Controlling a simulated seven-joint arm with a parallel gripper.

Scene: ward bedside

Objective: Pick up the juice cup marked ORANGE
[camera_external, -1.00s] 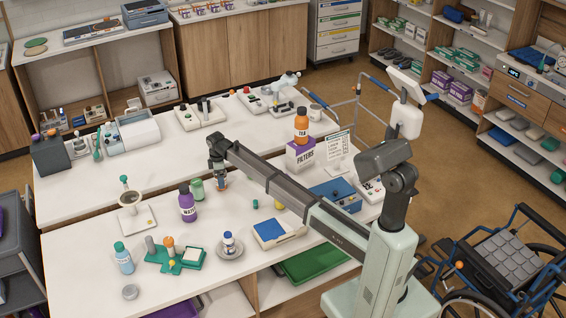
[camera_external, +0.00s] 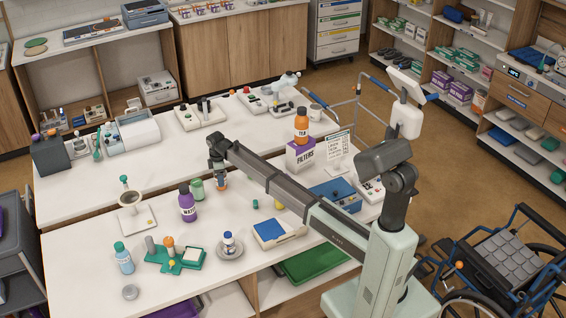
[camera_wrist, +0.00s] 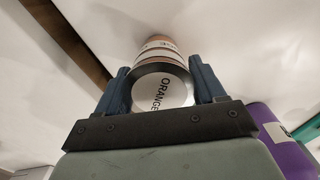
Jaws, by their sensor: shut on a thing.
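The juice cup (camera_wrist: 162,91) shows in the wrist view with a white round lid lettered ORANGE and an orange-and-white banded side. My gripper (camera_wrist: 160,80) is shut on it, with one dark blue finger on each side. In the outside view my gripper (camera_external: 219,172) points down over the front table, and the small orange and pale cup (camera_external: 221,184) is between its fingers. Whether the cup's bottom touches the table top cannot be told.
A blue-and-white box (camera_external: 272,234) lies nearer the front.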

